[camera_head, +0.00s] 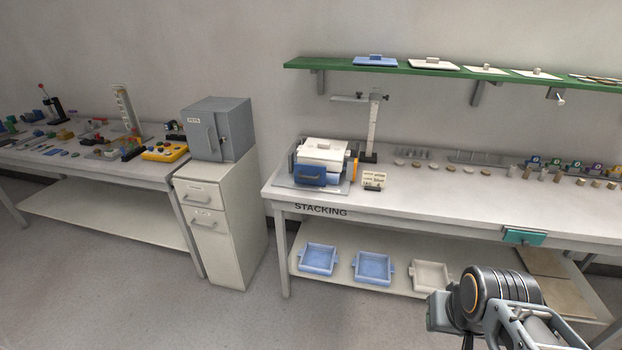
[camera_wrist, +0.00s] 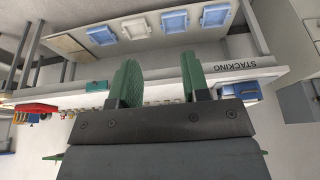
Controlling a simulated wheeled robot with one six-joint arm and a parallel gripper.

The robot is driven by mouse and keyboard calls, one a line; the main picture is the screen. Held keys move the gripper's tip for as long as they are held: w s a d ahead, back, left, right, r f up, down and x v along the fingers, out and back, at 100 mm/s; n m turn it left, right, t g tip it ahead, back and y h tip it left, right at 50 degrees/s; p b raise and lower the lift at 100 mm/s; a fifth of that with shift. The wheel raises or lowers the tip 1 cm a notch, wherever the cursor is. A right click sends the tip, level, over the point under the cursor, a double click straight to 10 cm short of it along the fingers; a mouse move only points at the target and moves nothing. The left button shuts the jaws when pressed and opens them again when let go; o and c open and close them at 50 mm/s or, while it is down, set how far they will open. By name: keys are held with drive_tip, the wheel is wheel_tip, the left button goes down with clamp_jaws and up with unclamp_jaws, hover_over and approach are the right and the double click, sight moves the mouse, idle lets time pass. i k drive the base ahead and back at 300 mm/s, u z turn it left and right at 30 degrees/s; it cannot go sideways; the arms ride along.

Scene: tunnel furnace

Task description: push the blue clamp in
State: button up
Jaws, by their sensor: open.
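A blue block with a handle (camera_head: 310,175), probably the blue clamp, sits at the front of a white-lidded box (camera_head: 325,152) on the left end of the stacking bench. In the wrist view, which is upside down, blue parts of this assembly (camera_wrist: 226,91) show to the right of the fingers. How far in the clamp sits is too small to tell. My gripper (camera_wrist: 158,60) is open and empty, its two green fingers spread. It is well apart from the clamp. In the head view my arm shows at the bottom right, and the fingers cannot be made out.
The bench (camera_head: 430,205) carries a tall upright stand (camera_head: 374,125), a small cream block (camera_head: 374,180) and several small pieces. A teal part (camera_head: 524,237) juts from its front edge. Trays (camera_head: 372,267) lie on the lower shelf. A cabinet (camera_head: 220,220) stands left; open floor lies in front.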

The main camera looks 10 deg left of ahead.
sight(305, 174)
drive_tip(key=u, duration=0.55)
drive_tip(key=k, duration=1.25)
drive_tip(key=u, duration=1.3)
drive_tip(key=i, duration=1.5)
drive_tip(key=u, duration=0.35)
drive_tip(key=i, duration=1.35)
drive_tip(key=z, duration=1)
drive_tip(key=i, duration=0.85)
drive_tip(key=z, duration=1.3)
drive_tip(key=i, duration=0.35)
drive_tip(key=z, duration=0.25)
